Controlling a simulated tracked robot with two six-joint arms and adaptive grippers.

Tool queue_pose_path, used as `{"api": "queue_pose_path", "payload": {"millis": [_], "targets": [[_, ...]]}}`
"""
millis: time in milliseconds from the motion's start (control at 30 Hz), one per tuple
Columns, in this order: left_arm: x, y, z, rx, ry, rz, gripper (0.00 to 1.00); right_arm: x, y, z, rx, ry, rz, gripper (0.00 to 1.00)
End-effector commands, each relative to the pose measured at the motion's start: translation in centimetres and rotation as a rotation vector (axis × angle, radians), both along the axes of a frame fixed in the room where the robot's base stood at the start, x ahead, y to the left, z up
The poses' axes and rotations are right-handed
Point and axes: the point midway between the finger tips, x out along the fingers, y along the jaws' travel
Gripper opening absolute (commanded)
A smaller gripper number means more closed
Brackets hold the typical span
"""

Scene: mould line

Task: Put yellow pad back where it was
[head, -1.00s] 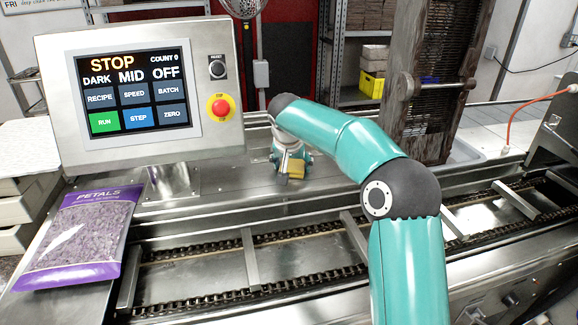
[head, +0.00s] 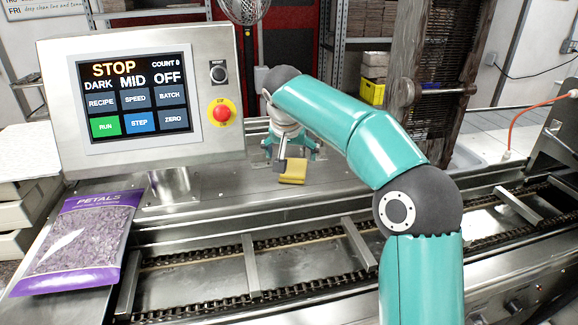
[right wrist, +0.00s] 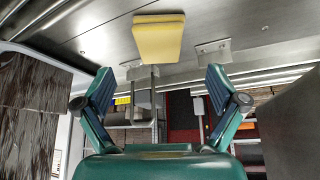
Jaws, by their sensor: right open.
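The yellow pad (head: 293,171) is a small flat block at the metal deck behind the chain conveyor, right of the control panel. In the right wrist view the pad (right wrist: 160,38) shows at top centre, next to grey metal brackets. I cannot tell exactly how it is supported. My right gripper (head: 291,151) is just behind the pad in the head view. In the right wrist view my right gripper (right wrist: 159,88) has its two fingers wide apart with nothing between them, and the pad lies beyond the fingertips. My left gripper is not in view.
The control panel (head: 140,95) stands close on the left, with a red stop button (head: 221,113). A purple petals bag (head: 82,240) lies at the front left. The chain conveyor (head: 205,290) with crossbars runs across the front. The deck left of the pad is clear.

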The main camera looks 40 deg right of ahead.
Motion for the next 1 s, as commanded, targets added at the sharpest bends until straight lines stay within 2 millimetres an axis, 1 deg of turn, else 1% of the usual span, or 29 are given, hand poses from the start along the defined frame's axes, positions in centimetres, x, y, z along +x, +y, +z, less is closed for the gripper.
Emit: {"api": "queue_pose_path", "payload": {"millis": [33, 100, 200, 300, 1000], "targets": [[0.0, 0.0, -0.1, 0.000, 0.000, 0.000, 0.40, -0.3, 0.4, 1.0, 0.000, -0.004, 0.001, 0.95], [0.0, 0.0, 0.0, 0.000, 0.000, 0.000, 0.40, -0.6, 0.9, 1.9, 0.000, -0.003, 0.001, 0.95], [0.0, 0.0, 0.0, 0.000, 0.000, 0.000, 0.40, -1.0, 1.3, 2.9, 0.000, -0.002, 0.000, 0.95], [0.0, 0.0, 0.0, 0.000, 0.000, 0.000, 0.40, -1.2, 1.5, 3.4, 0.001, -0.001, 0.000, 0.95], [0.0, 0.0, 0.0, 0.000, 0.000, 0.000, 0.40, -1.4, 1.5, 3.6, 0.000, 0.000, -0.002, 0.95]]}}
